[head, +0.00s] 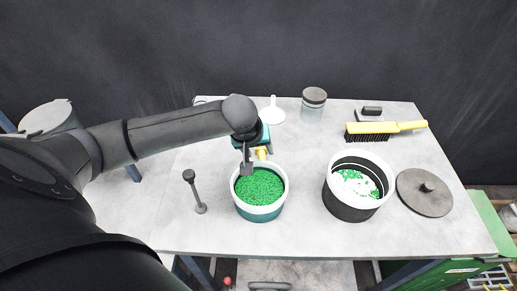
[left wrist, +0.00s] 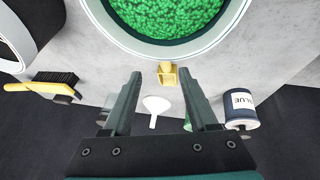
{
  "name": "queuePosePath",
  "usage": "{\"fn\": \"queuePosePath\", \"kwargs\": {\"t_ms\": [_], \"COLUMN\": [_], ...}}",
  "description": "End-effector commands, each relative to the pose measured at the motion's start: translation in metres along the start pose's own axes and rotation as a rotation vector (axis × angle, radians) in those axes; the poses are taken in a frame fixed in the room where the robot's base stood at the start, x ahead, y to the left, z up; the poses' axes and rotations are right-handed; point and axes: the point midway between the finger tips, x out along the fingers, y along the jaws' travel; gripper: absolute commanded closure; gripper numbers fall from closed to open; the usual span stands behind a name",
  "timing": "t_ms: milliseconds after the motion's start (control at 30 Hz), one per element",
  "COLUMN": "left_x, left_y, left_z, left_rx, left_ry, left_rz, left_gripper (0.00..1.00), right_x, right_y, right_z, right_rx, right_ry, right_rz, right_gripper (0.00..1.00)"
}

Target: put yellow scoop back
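The yellow scoop (head: 262,153) is on the table just behind the rim of the pot of green granules (head: 260,209), partly hidden by my left gripper in the head view. In the left wrist view the small yellow scoop (left wrist: 167,73) shows in the gap between the fingertips, close to the pot rim (left wrist: 165,48). My left gripper (head: 247,166) points down over the back of the pot. Its fingers (left wrist: 163,75) are apart with nothing held between them. My right gripper is not in view.
A dark pot (head: 349,208) with white and green contents stands to the right, beside a round lid (head: 424,193). A grey upright tool (head: 195,191) stands left of the green pot.

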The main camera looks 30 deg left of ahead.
Motion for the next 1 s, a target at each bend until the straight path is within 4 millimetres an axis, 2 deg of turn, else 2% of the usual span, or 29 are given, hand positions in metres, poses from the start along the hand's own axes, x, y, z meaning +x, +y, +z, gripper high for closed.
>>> {"fn": "queuePosePath", "kwargs": {"t_ms": [233, 367, 800, 1000], "left_x": [-0.001, -0.010, -0.101, -0.126], "left_y": [0.000, 0.003, 0.003, 0.003], "left_z": [-0.001, -0.006, -0.006, -0.006], "left_rx": [0.000, 0.002, 0.001, -0.001], "left_ry": [0.002, 0.005, 0.002, 0.001], "left_rz": [0.000, 0.002, 0.001, 0.000], "left_gripper": [0.41, 0.41, 0.41, 0.41], "right_x": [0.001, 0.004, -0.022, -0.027], "right_y": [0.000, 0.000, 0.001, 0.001], "right_z": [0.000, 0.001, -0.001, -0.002], "right_rx": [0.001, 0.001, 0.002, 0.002], "right_ry": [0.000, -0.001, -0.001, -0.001], "right_rz": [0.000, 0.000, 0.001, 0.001], "right_gripper": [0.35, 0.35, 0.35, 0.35]}}
